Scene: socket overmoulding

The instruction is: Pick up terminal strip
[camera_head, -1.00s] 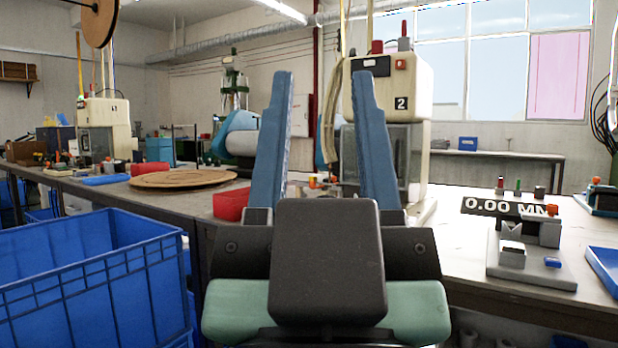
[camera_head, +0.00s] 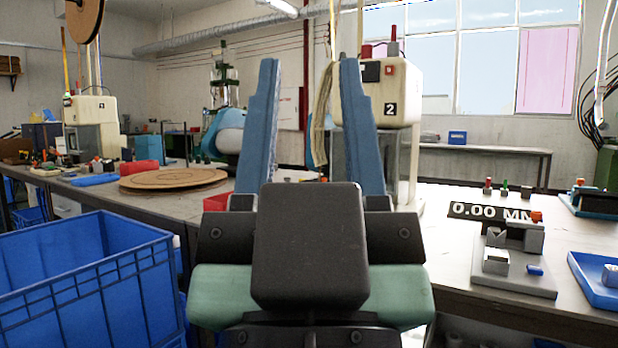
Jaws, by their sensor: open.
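My gripper (camera_head: 308,75) is in the middle of the camera view with its two blue fingers pointing up and well apart. I cannot make out a terminal strip in this view. My gripper and its dark body hide part of the workbench (camera_head: 440,240) behind them.
A blue crate (camera_head: 95,290) stands at the lower left. A machine marked 2 (camera_head: 393,95), a red bin (camera_head: 215,202) and a round board (camera_head: 174,179) are on the benches. A gauge with a 0.00 MM display (camera_head: 490,212) and a blue tray (camera_head: 597,283) are at the right.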

